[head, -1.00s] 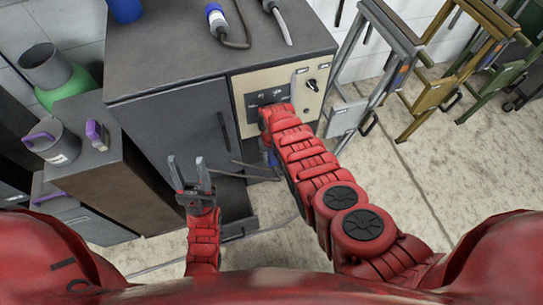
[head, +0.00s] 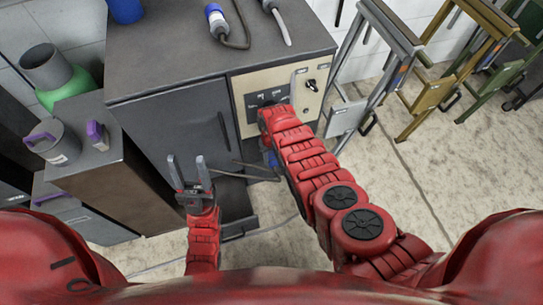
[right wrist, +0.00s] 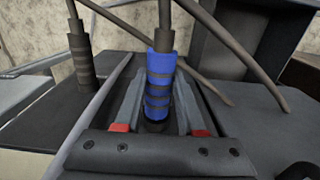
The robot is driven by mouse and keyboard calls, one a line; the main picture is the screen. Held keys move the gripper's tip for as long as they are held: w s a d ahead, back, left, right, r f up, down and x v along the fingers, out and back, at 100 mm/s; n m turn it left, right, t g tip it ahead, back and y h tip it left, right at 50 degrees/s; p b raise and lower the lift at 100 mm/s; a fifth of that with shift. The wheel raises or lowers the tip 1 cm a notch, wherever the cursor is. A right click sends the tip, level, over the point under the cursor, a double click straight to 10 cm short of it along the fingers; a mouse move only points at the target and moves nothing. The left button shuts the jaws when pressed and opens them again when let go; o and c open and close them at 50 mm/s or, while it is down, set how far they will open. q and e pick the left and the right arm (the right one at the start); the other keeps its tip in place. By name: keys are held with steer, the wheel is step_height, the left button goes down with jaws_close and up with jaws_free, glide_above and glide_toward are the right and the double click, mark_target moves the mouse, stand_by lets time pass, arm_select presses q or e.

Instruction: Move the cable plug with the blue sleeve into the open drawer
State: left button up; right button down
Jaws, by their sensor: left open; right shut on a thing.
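The cable plug with the blue sleeve (right wrist: 160,82) stands upright in the right wrist view, its dark cable leading up. My right gripper (right wrist: 155,108) is shut on it, one finger on each side. In the head view my right arm hides that gripper in front of the cabinet; only a bit of blue (head: 272,158) shows beside the arm. The open drawer (head: 236,208) is low at the front of the dark cabinet, partly hidden by my left arm. My left gripper (head: 187,162) is open and empty, fingers up, in front of the cabinet door.
The cabinet (head: 165,115) has a control panel (head: 310,88) and a blue-and-white connector (head: 216,20) on top. A dark ribbed plug (right wrist: 79,55) stands left of the held one.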

mark_target(275, 169)
steer(key=shift+s+d+r+p, duration=0.15)
steer(key=shift+s+p, duration=0.15)
steer(key=shift+p, duration=0.3)
steer(key=shift+s+d+p, duration=0.15)
steer(key=shift+s+p, duration=0.45)
steer(key=shift+p, duration=0.3)
steer(key=shift+s+d+p, duration=0.15)
steer(key=shift+s+p, duration=0.4)
steer(key=shift+p, duration=0.35)
steer(key=shift+s+d+p, duration=0.25)
steer(key=shift+s+p, duration=0.4)
steer(key=shift+p, duration=0.15)
